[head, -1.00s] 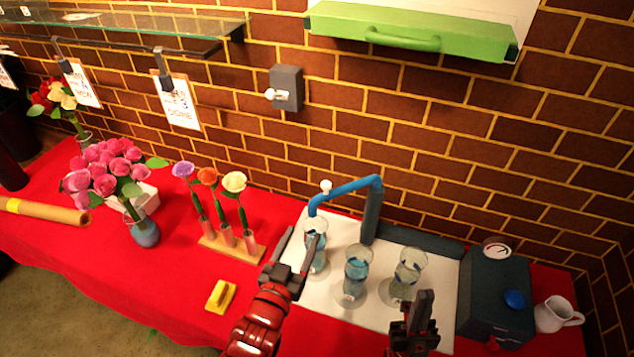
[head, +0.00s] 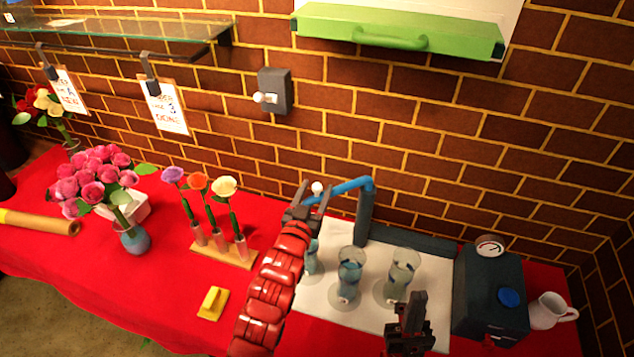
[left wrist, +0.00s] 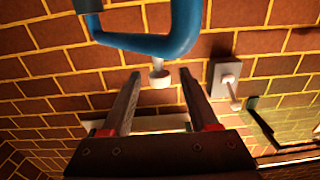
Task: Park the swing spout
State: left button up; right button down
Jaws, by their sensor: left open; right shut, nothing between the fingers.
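The blue swing spout (head: 348,187) reaches left from its dark post (head: 364,218) above the white mat. A white knob (head: 317,188) stands on it near its free end. My left gripper (head: 313,194) is raised at that end, its fingers open. In the left wrist view the blue spout (left wrist: 150,40) crosses above the open fingers (left wrist: 158,95), and the white knob (left wrist: 159,78) shows between the fingertips; I cannot tell whether they touch it. My right gripper (head: 415,312) is shut and empty, low in front of the vases.
Glass vases of water (head: 351,272) stand on the white mat (head: 326,295) below the spout. A dark box with a gauge (head: 490,290) and a white jug (head: 550,311) are at the right. A flower rack (head: 222,253) stands left of my left arm.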

pick_arm(q)
jog(key=shift+x, duration=0.8)
grip_shut()
dwell(1.0)
